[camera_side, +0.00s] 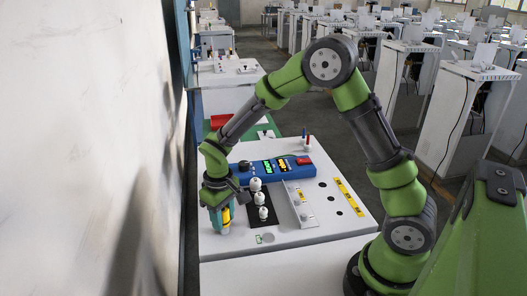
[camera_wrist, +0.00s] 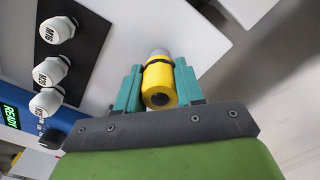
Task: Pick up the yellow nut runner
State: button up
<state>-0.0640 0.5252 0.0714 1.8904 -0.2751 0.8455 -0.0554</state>
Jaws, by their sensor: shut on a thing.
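The yellow nut runner (camera_wrist: 159,82) is a short yellow cylinder with a dark band and a grey end. My gripper (camera_wrist: 158,88) has its two teal fingers closed on either side of it in the wrist view. In the side view my gripper (camera_side: 221,212) points down at the left part of the white table (camera_side: 300,236), and the yellow nut runner (camera_side: 227,214) shows partly between the fingers. Its lower end is close to the table top; I cannot tell whether it touches.
A black plate with several white knobs (camera_side: 262,212) marked with sizes stands beside my gripper. Behind it is a blue controller (camera_side: 274,171) with lit displays. A metal bracket (camera_side: 300,206) and a yellow strip (camera_side: 349,197) lie to the right.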

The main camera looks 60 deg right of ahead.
aim_at(223, 210)
jog(key=shift+r, duration=0.2)
jog(key=shift+c, duration=0.2)
jog(key=shift+r, duration=0.25)
jog(key=r, duration=0.3)
jog(key=shift+s, duration=0.2)
jog(key=s+d+r, duration=0.1)
jog(key=s+d, duration=0.1)
jog(key=s, duration=1.3)
jog(key=d+r+m, duration=0.2)
jog(key=d+m, duration=0.7)
jog(key=d, duration=0.5)
jog(key=shift+a+f, duration=0.2)
jog(key=shift+f, duration=2.05)
jog(key=shift+f, duration=0.4)
jog(key=shift+s, duration=0.15)
